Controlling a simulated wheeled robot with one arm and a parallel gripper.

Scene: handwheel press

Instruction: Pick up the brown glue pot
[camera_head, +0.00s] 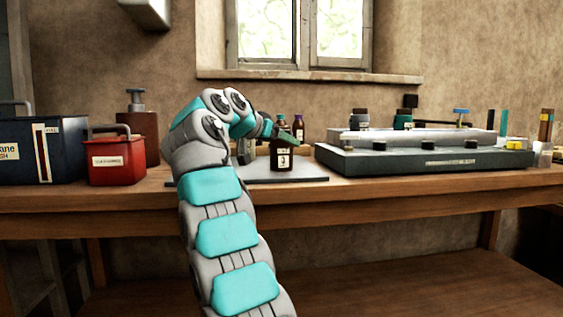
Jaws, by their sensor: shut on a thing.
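The brown glue pot (282,169) is a small dark brown jar with a pale label, upright over the front part of a grey plate (312,178) on the bench. My arm reaches up from the bottom and bends to the right. My gripper (279,138) is at the top of the pot and shut on it. The fingertips are small and partly hidden by my wrist. I cannot tell whether the pot's base touches the plate.
Two small bottles (298,128) stand just behind the pot. A red box (115,160), a dark blue box (50,150) and a brown dispenser (139,122) are left. A long grey machine bed (420,160) lies close to the right.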

